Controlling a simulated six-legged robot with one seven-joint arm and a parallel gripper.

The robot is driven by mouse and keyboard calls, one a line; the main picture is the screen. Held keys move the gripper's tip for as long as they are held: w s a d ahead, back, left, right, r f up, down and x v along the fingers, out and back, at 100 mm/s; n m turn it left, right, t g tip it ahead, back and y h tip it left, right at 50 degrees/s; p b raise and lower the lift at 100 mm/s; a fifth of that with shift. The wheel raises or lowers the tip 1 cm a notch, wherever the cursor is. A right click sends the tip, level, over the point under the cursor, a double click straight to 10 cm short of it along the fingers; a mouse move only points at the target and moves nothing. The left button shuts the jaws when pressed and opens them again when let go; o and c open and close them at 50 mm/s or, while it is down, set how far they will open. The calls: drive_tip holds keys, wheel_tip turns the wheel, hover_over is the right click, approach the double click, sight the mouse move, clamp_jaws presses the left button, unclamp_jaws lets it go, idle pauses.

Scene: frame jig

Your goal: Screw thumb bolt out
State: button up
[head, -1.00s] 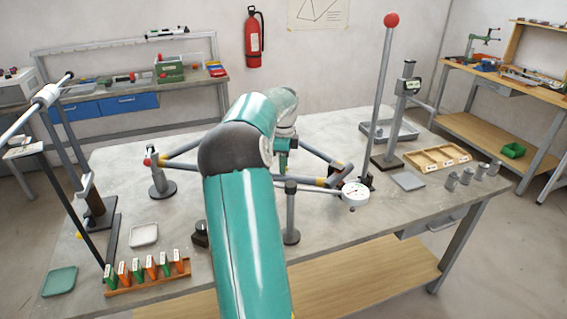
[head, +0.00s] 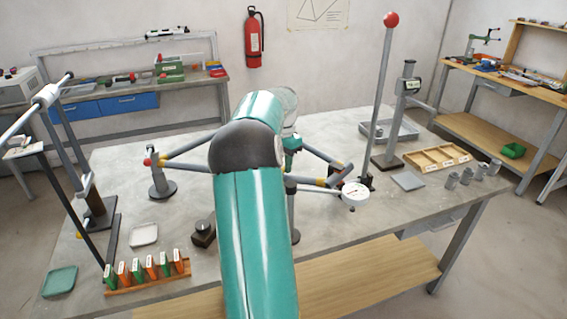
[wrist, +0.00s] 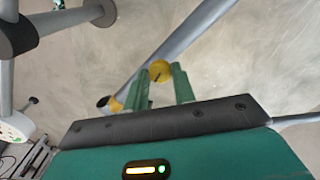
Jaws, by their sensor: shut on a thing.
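In the wrist view the thumb bolt's yellow round head (wrist: 159,68), with a dark slot-like mark, sits between the green fingertips of my gripper (wrist: 160,78). The fingers are shut on it from both sides. A grey frame tube (wrist: 190,34) runs diagonally just behind the bolt head. Its lower end has a yellow band and a dark open mouth. The bolt's shank is hidden. In the head view the frame tubes (head: 188,146) rest over the table, and my arm covers the middle of the frame. The bolt cannot be made out there.
A dial gauge (head: 354,194) stands close right of my gripper. A tall post with a red ball (head: 391,20) and a height gauge (head: 407,85) stand behind it. A clamp stand (head: 160,180) holds the frame at left. A tag rack (head: 148,275) lies at front left.

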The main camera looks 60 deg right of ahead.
drive_tip(key=n, duration=0.3)
drive_tip(key=shift+n, duration=0.4)
drive_tip(key=n, duration=0.4)
drive_tip(key=shift+n, duration=0.3)
drive_tip(key=n, duration=0.3)
drive_tip(key=shift+n, duration=2.1)
drive_tip(key=shift+f, duration=0.1)
drive_tip(key=o, duration=1)
